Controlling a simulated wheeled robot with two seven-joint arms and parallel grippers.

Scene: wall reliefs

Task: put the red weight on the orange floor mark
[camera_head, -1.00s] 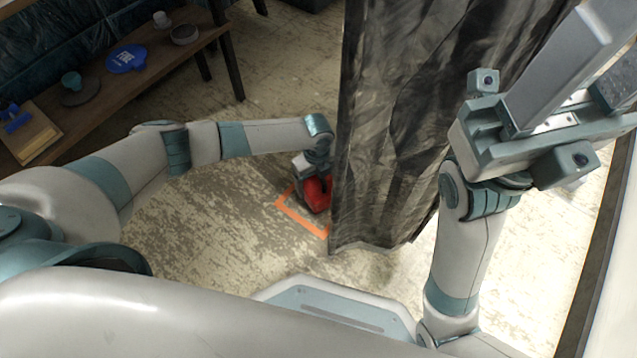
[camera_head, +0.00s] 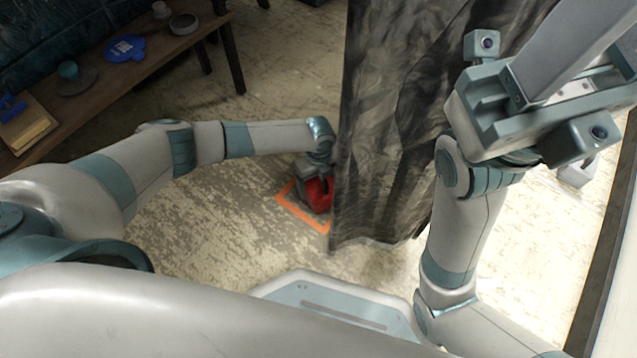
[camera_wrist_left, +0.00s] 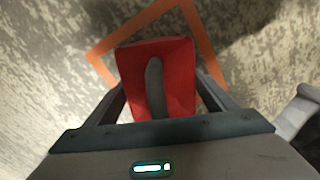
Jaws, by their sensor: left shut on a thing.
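The red weight (camera_head: 316,196), a red block with a dark handle, is held by my left gripper (camera_head: 318,165) beside the dark hanging curtain. In the left wrist view the weight (camera_wrist_left: 180,80) sits between my two fingers, with its handle (camera_wrist_left: 155,85) toward me. The orange floor mark (camera_head: 300,213) is a square outline on the floor. In the left wrist view its lines (camera_wrist_left: 140,22) show around the weight; the near part is hidden by the weight and gripper. I cannot tell whether the weight touches the floor. My right gripper (camera_head: 597,55) is raised, its fingers apart.
The dark curtain (camera_head: 385,130) hangs right of the mark and hides part of that area. A wooden bench (camera_head: 100,100) with several small items stands at the upper left. The floor (camera_head: 215,220) left of the mark is clear.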

